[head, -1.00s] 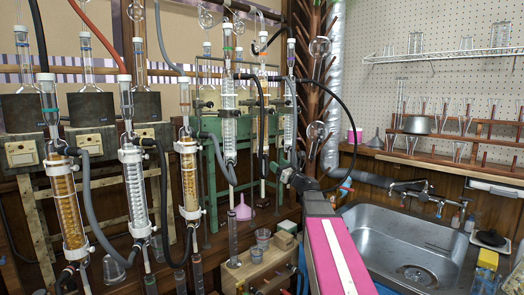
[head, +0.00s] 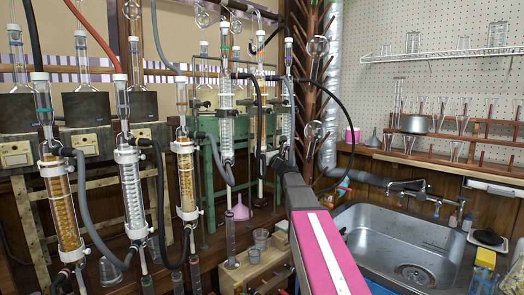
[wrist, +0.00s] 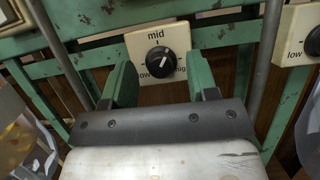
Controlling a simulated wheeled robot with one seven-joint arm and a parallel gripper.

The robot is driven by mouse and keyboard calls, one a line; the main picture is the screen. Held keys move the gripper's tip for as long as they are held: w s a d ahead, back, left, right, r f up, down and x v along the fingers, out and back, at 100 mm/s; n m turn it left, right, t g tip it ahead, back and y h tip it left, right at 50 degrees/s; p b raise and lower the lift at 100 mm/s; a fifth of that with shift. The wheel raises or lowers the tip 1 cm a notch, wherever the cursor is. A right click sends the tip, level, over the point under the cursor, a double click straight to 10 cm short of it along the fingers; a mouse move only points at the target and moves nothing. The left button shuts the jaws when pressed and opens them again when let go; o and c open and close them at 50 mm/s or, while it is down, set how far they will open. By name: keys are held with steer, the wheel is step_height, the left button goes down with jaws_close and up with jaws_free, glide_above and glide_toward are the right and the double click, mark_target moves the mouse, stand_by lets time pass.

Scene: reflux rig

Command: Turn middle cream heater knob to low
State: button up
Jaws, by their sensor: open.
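In the wrist view, a black round knob (wrist: 161,60) with a white pointer mark sits on a cream plate (wrist: 140,38) on a green frame. The plate reads "mid" above the knob, "low" at lower left and a partly covered word at lower right. The pointer's exact direction is hard to tell. My gripper (wrist: 161,78) is open, its two green-padded fingers apart below and on either side of the knob. No grip on the knob shows. In the head view, my arm reaches to the green frame (head: 211,190); the fingers and knob are hidden there.
Another cream plate with a black knob (wrist: 314,42) is at the right, and part of one (wrist: 12,18) at upper left. Grey vertical rods (wrist: 267,60) flank the space. Glass condensers (head: 132,190) and hoses crowd the left; a sink (head: 400,250) lies right.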

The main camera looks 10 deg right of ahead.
steer(key=c, duration=0.9)
steer(key=shift+w+d+n+g+y, duration=0.1)
steer(key=shift+n+g+y, duration=0.6)
steer(key=shift+n, duration=1.1)
steer(key=shift+n+g+y, duration=0.6)
steer(key=shift+n+y, duration=0.2)
steer(key=shift+n, duration=1)
steer(key=o, duration=0.9)
steer(key=shift+m, duration=0.4)
